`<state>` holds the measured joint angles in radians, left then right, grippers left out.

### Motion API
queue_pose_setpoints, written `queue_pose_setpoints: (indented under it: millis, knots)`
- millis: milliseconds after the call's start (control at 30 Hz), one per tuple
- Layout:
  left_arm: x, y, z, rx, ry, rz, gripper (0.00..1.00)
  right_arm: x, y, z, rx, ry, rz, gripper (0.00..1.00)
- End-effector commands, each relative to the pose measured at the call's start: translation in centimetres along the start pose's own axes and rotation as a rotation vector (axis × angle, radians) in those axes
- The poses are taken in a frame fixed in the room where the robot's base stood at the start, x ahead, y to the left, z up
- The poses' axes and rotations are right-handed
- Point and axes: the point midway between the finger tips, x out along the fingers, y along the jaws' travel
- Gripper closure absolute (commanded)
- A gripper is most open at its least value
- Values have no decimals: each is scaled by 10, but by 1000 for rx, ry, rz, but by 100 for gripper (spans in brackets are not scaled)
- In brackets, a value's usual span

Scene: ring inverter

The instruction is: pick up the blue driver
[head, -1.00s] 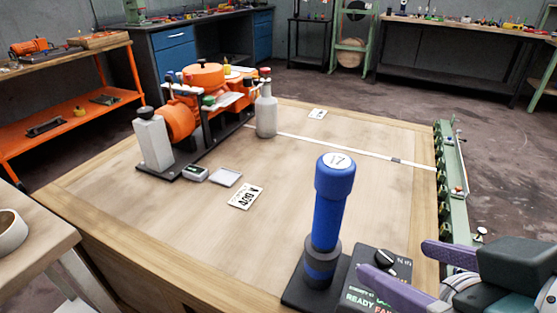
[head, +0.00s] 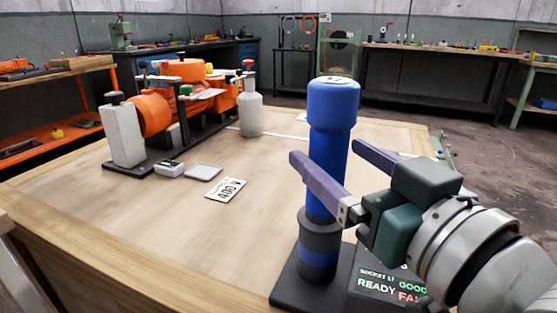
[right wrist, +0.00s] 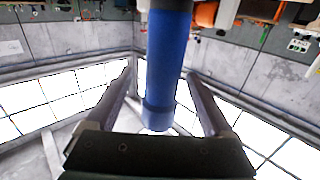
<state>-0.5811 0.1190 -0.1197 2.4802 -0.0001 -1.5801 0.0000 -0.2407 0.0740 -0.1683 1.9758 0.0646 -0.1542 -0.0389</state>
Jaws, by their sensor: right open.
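The blue driver (head: 328,135) stands upright in a dark grey collar (head: 319,243) on a black stand. My right gripper (head: 325,151) is open, with one finger crossing in front of the driver and the other reaching behind its right side. In the right wrist view the driver (right wrist: 168,70) lies between the spread fingers of the right gripper (right wrist: 160,75), with a gap on each side. My left gripper is not in view.
The stand's panel (head: 375,285) has lit lettering, partly hidden by my right arm. An orange machine (head: 185,100), a grey bottle (head: 250,112) and a "400" card (head: 226,190) are on the wooden table (head: 120,225). The table's middle is clear.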

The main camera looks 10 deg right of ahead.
Motion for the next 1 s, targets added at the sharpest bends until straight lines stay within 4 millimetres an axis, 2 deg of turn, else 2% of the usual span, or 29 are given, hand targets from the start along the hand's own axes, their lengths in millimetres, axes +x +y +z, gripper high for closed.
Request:
queue_pose_setpoints:
  millis: [333,633,1000]
  knots:
    - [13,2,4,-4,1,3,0,46,-4,2,1,2,0,14]
    - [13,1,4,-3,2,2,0,50,-4,2,0,-2,0,14]
    - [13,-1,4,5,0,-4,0,50,-4,2,0,-1,0,55]
